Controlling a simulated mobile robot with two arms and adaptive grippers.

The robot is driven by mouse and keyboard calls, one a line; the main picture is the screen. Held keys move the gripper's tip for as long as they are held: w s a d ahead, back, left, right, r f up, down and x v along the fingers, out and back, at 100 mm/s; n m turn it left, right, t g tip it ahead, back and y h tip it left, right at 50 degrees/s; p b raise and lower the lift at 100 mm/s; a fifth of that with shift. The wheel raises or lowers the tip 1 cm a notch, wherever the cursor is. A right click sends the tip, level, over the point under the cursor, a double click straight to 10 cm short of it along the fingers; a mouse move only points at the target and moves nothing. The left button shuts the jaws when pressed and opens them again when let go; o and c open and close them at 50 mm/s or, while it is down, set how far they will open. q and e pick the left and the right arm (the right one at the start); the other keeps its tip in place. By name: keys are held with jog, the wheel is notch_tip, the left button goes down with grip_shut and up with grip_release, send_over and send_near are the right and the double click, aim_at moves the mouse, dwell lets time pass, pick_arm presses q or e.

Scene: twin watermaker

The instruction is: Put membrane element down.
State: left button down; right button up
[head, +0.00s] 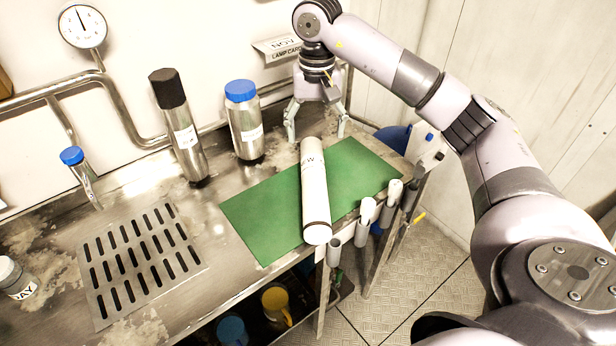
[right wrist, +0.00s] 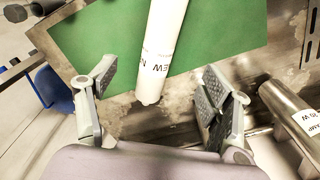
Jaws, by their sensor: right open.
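The membrane element (head: 315,195) is a white cylinder with dark lettering. It lies on the green mat (head: 262,215), its near end at the mat's front edge and its far end past the back edge. My right gripper (head: 318,130) is open above the far end, its fingers apart on either side and clear of it. In the right wrist view the end of the membrane element (right wrist: 160,50) lies between and beyond the open fingers (right wrist: 155,95), touching neither. My left gripper is not in view.
A steel canister with a blue cap (head: 245,125) and a black-topped cylinder (head: 182,135) stand left of the mat. A slotted drain plate (head: 100,285) lies further left. Several grey tubes (head: 365,215) hang at the bench's front edge. A gauge (head: 82,27) is on the wall.

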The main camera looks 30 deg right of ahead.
jog(key=p, duration=0.2)
send_over(314, 176)
jog(key=f, duration=0.5)
jog(key=shift+s+d+f, duration=0.2)
jog(key=shift+s+f, duration=0.1)
jog(key=f, duration=0.3)
jog(key=shift+w, duration=0.3)
jog(key=shift+f, duration=0.75)
jog(key=shift+f+p, duration=0.2)
jog(key=shift+p, duration=0.2)
jog(key=f+p, duration=0.1)
jog(key=f, duration=0.1)
jog(key=f+p, duration=0.1)
jog(key=f, duration=0.1)
jog(key=shift+a+f, duration=0.2)
jog(key=shift+f, duration=0.3)
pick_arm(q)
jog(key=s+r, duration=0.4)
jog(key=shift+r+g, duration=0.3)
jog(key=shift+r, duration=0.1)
pick_arm(e)
jog(key=shift+c, duration=0.5)
